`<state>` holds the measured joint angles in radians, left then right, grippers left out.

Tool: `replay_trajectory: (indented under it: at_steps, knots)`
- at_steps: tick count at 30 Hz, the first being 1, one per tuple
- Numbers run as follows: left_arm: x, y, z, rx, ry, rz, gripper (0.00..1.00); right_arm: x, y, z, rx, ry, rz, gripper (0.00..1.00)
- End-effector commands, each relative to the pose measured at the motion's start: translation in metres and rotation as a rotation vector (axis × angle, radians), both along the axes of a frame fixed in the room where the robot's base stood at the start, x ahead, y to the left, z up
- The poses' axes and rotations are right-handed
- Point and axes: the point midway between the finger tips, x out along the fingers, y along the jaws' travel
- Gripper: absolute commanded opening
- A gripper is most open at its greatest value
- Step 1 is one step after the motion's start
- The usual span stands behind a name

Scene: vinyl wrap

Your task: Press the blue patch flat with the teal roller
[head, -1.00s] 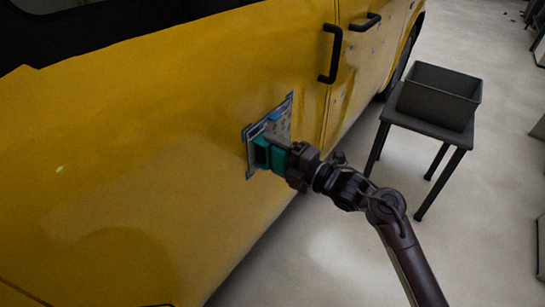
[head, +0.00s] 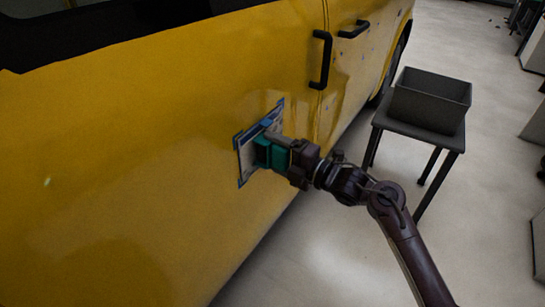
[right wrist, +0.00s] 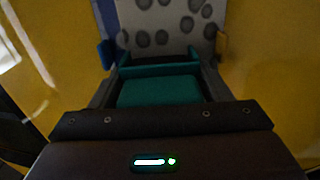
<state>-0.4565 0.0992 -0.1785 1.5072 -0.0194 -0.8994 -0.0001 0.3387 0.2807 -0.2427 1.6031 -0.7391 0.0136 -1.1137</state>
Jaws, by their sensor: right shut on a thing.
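The blue-edged patch (head: 244,160) is on the yellow van door in the head view, with a pale inner area and blue corners. In the right wrist view the patch (right wrist: 150,18) shows pale with dark grey spots, with blue at its left. The teal roller (head: 272,153) is in front of the patch's right part and hides some of it. It also shows in the right wrist view (right wrist: 160,90), between the fingers. My right gripper (head: 290,155) is shut on the roller. Whether the roller touches the patch cannot be told. My left gripper is not in view.
The yellow van door (head: 130,150) fills the left side, with a black handle (head: 321,60) above right of the patch. A grey bin (head: 430,100) stands on a dark small table (head: 418,132) at right. The floor between is clear.

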Motion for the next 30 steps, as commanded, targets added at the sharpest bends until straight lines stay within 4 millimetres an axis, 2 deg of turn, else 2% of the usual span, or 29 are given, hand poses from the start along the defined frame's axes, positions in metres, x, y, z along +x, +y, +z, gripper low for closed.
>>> replay_trajectory:
  at_steps: [10,21,30]
  knots:
    - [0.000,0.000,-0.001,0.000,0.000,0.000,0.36,0.002,-0.001,0.000,0.000,-0.001,0.001,0.53]
    - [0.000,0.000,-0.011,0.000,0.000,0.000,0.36,0.017,-0.012,0.000,-0.001,-0.001,0.002,0.53]
    - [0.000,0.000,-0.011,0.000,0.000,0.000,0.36,0.018,-0.012,0.000,0.000,0.000,0.002,0.53]
